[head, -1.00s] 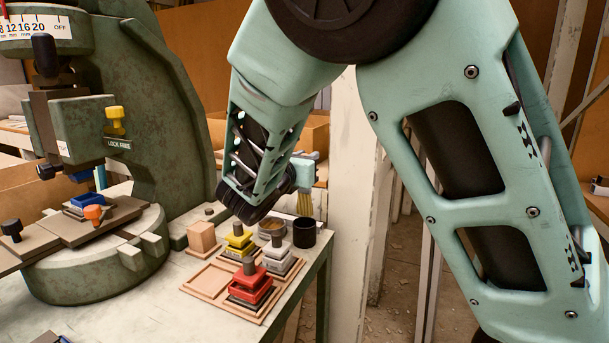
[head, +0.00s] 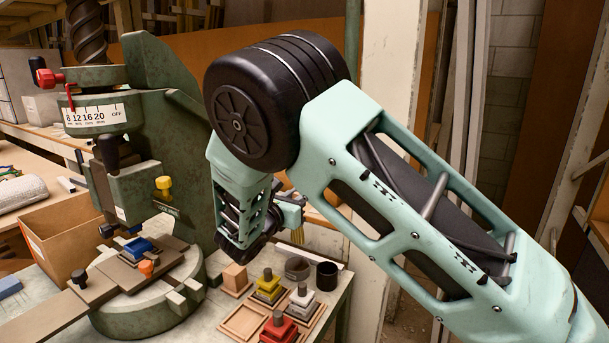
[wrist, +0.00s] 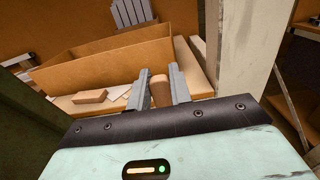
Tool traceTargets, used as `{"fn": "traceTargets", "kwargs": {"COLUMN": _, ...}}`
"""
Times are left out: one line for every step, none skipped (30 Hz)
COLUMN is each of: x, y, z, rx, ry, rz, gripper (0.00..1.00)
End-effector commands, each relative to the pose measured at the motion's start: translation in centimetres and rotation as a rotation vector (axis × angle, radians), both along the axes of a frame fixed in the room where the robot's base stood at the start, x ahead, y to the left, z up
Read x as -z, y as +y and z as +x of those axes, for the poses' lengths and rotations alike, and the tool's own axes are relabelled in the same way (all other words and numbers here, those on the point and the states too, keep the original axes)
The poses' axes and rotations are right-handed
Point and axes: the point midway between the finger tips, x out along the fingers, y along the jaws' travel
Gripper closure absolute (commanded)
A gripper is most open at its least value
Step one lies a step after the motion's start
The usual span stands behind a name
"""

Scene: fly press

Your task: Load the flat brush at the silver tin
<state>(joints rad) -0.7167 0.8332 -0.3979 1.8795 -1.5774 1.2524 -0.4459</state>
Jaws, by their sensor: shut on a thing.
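My gripper (head: 292,212) is above the tin in the head view, partly hidden by my wrist. In the wrist view the brush's wooden handle (wrist: 160,92) sits between the two grey fingers (wrist: 159,72). The bristles look apart from the tin, with a small gap in the picture.
The green fly press (head: 150,200) stands at left, with a blue block (head: 138,247) on its bed. Yellow, white and red handled pieces (head: 268,286) and a wooden block (head: 234,277) crowd the bench before the tin. A pale post (head: 385,150) rises behind.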

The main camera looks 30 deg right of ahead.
Motion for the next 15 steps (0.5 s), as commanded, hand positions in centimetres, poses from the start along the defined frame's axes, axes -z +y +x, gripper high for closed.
{"fn": "traceTargets", "kwargs": {"x": -0.1, "y": 0.0, "z": 0.1, "rx": 0.003, "ry": 0.002, "rz": 0.002, "gripper": 1.00}}
{"fn": "traceTargets", "kwargs": {"x": 0.0, "y": 0.0, "z": 0.1, "rx": 0.003, "ry": 0.004, "rz": 0.004, "gripper": 1.00}}
{"fn": "traceTargets", "kwargs": {"x": 0.2, "y": 0.1, "z": 0.2, "rx": 0.003, "ry": 0.003, "rz": 0.005, "gripper": 1.00}}
{"fn": "traceTargets", "kwargs": {"x": 0.3, "y": 0.1, "z": 0.2, "rx": 0.003, "ry": 0.003, "rz": 0.006, "gripper": 1.00}}
{"fn": "traceTargets", "kwargs": {"x": 0.5, "y": 0.1, "z": 0.2, "rx": 0.004, "ry": 0.002, "rz": 0.007, "gripper": 1.00}}
{"fn": "traceTargets", "kwargs": {"x": 0.6, "y": 0.1, "z": 0.3, "rx": 0.004, "ry": 0.003, "rz": 0.008, "gripper": 1.00}}
{"fn": "traceTargets", "kwargs": {"x": 0.8, "y": 0.1, "z": 0.2, "rx": 0.004, "ry": 0.003, "rz": 0.008, "gripper": 1.00}}
{"fn": "traceTargets", "kwargs": {"x": 0.9, "y": 0.1, "z": 0.2, "rx": 0.004, "ry": 0.003, "rz": 0.008, "gripper": 1.00}}
{"fn": "traceTargets", "kwargs": {"x": 1.2, "y": 0.1, "z": 0.2, "rx": 0.004, "ry": 0.003, "rz": 0.008, "gripper": 1.00}}
{"fn": "traceTargets", "kwargs": {"x": 1.4, "y": 0.1, "z": 0.3, "rx": 0.004, "ry": 0.002, "rz": 0.007, "gripper": 1.00}}
{"fn": "traceTargets", "kwargs": {"x": 1.6, "y": 0.1, "z": 0.2, "rx": 0.004, "ry": 0.002, "rz": 0.007, "gripper": 1.00}}
{"fn": "traceTargets", "kwargs": {"x": 1.9, "y": 0.0, "z": 0.2, "rx": 0.004, "ry": 0.002, "rz": 0.007, "gripper": 1.00}}
{"fn": "traceTargets", "kwargs": {"x": 2.2, "y": 0.0, "z": 0.2, "rx": 0.004, "ry": 0.003, "rz": 0.006, "gripper": 1.00}}
{"fn": "traceTargets", "kwargs": {"x": 2.4, "y": 0.0, "z": 0.2, "rx": 0.004, "ry": 0.003, "rz": 0.006, "gripper": 1.00}}
{"fn": "traceTargets", "kwargs": {"x": 2.9, "y": 0.0, "z": 0.2, "rx": 0.004, "ry": 0.003, "rz": 0.006, "gripper": 1.00}}
